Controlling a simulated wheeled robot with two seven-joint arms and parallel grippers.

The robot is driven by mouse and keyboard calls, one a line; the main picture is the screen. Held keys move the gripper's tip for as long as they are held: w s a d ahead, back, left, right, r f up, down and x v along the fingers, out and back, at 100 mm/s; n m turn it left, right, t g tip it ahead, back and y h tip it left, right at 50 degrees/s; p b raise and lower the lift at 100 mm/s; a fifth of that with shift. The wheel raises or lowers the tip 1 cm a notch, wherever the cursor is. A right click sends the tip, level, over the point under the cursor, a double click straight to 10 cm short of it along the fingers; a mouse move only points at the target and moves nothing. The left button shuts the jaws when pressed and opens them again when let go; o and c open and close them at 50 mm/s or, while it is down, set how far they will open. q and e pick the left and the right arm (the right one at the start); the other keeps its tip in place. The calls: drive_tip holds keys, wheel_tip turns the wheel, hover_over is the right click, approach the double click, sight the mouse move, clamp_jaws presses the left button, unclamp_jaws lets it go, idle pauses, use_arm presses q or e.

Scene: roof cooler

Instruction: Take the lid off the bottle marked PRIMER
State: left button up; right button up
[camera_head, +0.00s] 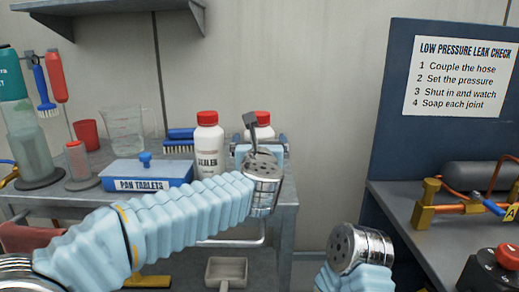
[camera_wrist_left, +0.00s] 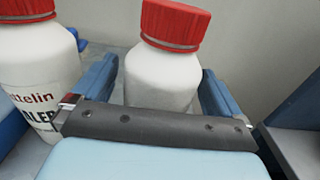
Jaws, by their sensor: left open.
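A white bottle (camera_head: 257,133) with a red lid (camera_head: 262,118) stands on the grey bench, partly hidden by my left wrist in the head view. The wrist view shows this bottle (camera_wrist_left: 160,80) and its ribbed red lid (camera_wrist_left: 175,24); no label on it is readable. My left gripper (camera_head: 259,143) is open, and its blue fingers (camera_wrist_left: 160,68) are on either side of the bottle's body, below the lid. To its left stands a similar bottle (camera_head: 208,145) with a red lid; its label in the wrist view ends in "ALER" (camera_wrist_left: 35,95). My right gripper is out of view.
A blue box marked PAN TABLETS (camera_head: 145,176), a blue brush (camera_head: 179,140), a clear jug (camera_head: 122,128) and a red cup (camera_head: 87,134) are on the bench's left. A dark blue panel (camera_head: 385,140) and a bench with brass fittings (camera_head: 430,205) stand at right.

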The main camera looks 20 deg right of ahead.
use_arm(q)
drive_tip(key=c, duration=1)
drive_tip(key=shift+c, duration=0.2)
drive_tip(key=shift+r, duration=0.3)
wheel_tip(320, 180, up, 2)
drive_tip(key=shift+r+p, duration=0.15)
drive_tip(key=shift+p, duration=0.25)
drive_tip(key=s+a+r, duration=0.2)
drive_tip(key=s+r, duration=0.3)
drive_tip(key=s, duration=0.1)
drive_tip(key=s+a+r+b, duration=0.1)
drive_tip(key=s+a+r, duration=0.1)
drive_tip(key=s+r, duration=0.3)
drive_tip(key=shift+v, duration=1.15)
